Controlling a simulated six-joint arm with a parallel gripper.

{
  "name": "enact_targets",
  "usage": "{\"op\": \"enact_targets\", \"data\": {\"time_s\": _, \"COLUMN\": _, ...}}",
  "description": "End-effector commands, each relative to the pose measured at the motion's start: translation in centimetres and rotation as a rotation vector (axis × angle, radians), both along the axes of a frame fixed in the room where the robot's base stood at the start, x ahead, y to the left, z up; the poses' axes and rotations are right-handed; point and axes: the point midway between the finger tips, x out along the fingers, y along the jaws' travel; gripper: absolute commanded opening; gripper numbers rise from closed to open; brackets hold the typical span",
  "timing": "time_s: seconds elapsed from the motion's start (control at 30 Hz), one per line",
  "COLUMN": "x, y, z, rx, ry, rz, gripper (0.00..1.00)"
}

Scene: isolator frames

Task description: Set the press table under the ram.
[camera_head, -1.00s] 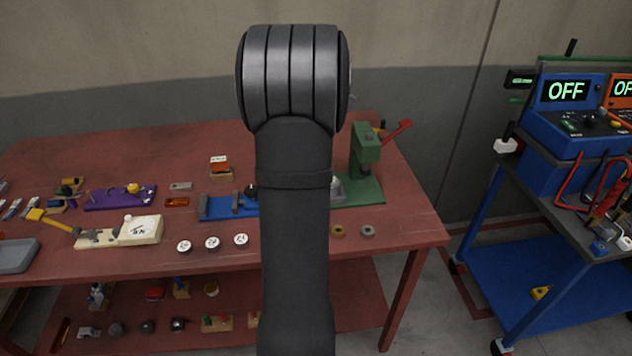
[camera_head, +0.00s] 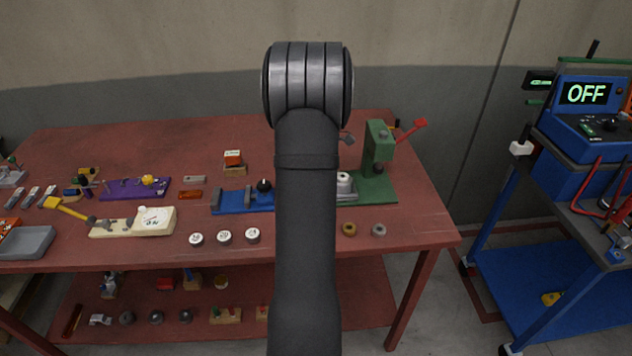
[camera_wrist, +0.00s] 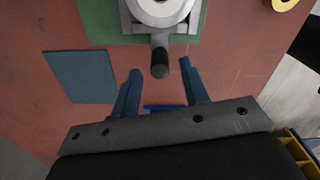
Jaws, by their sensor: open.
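The green press (camera_head: 378,150) with its red lever (camera_head: 410,130) stands at the right of the bench. Its grey table (camera_head: 350,199) with a white round piece (camera_head: 344,180) shows left of the press column, partly behind my arm. The ram looks to be right of that piece. In the wrist view the table and round piece (camera_wrist: 160,8) are at the top, cut off by the frame. A dark grey handle (camera_wrist: 160,58) sticks out from the table towards me. My gripper (camera_wrist: 159,66) is open, its blue fingers on either side of the handle's end, with gaps; contact is not visible.
A blue fixture (camera_head: 232,200) stands left of my arm, with several white discs (camera_head: 224,237) in front. Two rings (camera_head: 349,229) lie near the bench's front edge. A blue flat patch (camera_wrist: 80,77) lies left of my fingers. A blue cart (camera_head: 560,250) stands right.

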Motion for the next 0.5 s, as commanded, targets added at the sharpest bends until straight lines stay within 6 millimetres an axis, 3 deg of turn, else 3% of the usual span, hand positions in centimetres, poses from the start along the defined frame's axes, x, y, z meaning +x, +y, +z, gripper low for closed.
{"op": "enact_targets", "data": {"time_s": 0.2, "x": 0.0, "y": 0.0, "z": -2.3, "rx": 0.0, "ry": 0.0, "rz": 0.0, "gripper": 0.41}}
{"op": "enact_targets", "data": {"time_s": 0.5, "x": 0.0, "y": 0.0, "z": -2.6, "rx": 0.0, "ry": 0.0, "rz": 0.0, "gripper": 0.41}}
